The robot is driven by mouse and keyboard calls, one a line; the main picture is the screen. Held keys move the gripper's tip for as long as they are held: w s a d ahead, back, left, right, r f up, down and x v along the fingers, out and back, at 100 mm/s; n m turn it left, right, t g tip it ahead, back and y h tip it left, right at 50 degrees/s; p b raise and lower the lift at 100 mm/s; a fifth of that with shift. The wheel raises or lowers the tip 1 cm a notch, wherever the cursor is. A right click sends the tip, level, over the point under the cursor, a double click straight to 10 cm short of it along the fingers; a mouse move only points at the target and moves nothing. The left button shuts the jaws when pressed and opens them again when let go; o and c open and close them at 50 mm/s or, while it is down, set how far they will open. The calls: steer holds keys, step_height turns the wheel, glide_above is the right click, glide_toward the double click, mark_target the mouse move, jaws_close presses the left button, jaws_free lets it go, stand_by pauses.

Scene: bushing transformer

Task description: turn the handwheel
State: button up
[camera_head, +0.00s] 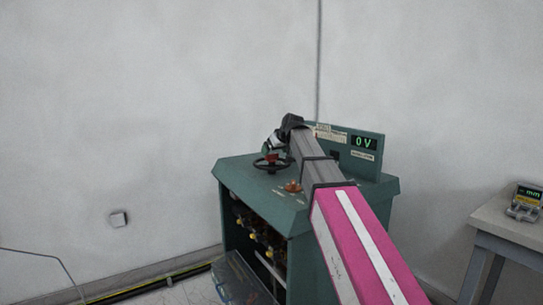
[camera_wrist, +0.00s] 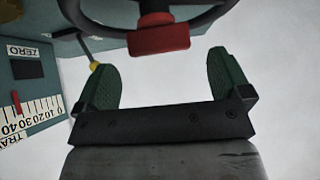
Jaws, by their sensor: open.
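The handwheel (camera_head: 272,162) is a dark wheel with a red part, on top of the green cabinet (camera_head: 232,175) in the head view. In the wrist view, the handwheel's dark rim (camera_wrist: 205,22) crosses the top edge and its red block (camera_wrist: 158,39) hangs near the middle. My gripper (camera_wrist: 162,75) is open, with its two green fingers apart and nothing between them. The red block lies just beyond the fingertips, between their lines, apart from both fingers. In the head view my gripper is beside the handwheel, and my arm hides part of the cabinet top.
A display panel (camera_head: 363,143) reading 0 V stands at the cabinet's back. An orange-brown knob (camera_head: 293,186) sits near its front edge. A scale plate (camera_wrist: 30,105) shows at the wrist view's left. A table (camera_head: 497,219) with a small meter (camera_head: 525,203) stands at right.

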mark_target(272, 160)
steer(key=shift+x, duration=2.05)
steer(key=c, duration=1.3)
steer(key=shift+d, duration=0.1)
